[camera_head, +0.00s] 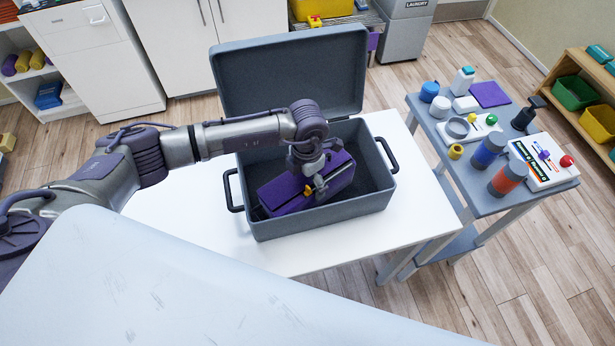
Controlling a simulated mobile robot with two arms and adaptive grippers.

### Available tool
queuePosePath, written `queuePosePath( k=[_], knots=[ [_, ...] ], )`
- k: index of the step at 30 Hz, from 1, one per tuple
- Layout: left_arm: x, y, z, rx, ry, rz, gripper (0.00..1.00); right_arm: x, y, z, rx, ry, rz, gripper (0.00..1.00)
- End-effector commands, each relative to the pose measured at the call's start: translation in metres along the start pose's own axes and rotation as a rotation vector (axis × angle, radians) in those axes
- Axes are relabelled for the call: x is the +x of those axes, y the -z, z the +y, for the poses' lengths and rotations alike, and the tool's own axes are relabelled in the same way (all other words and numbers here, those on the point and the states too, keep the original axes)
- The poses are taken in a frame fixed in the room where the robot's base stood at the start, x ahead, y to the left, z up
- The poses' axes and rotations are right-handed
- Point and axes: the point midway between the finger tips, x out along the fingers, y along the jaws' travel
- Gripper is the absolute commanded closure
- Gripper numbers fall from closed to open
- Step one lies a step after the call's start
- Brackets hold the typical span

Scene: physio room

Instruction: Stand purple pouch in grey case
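The grey case (316,221) stands on a white table with its lid (290,75) raised at the back. The pouch's underside is hidden. My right gripper is out of view.
The white table (170,212) is bare around the case. Black handles (388,154) stick out at the case's sides. A blue-grey cart (470,192) at the right holds bottles, tubs and a purple cloth. A wooden shelf (578,62) with bins stands at the far right.

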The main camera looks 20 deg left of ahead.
Motion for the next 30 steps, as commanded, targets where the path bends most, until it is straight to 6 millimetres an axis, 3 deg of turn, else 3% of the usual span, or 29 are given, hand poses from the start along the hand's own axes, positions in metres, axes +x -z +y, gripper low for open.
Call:
queuePosePath(
  k=[10, 22, 30],
  knots=[
    [-0.013, -0.003, 0.0, 0.002, 0.001, -0.01, 0.0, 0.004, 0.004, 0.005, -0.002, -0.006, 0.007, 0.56],
    [-0.093, -0.003, 0.0, 0.002, -0.001, -0.012, 0.0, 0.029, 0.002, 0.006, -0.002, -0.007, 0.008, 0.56],
    [-0.121, -0.002, 0.0, 0.001, 0.001, -0.009, 0.0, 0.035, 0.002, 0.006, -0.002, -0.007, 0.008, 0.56]
  ],
)
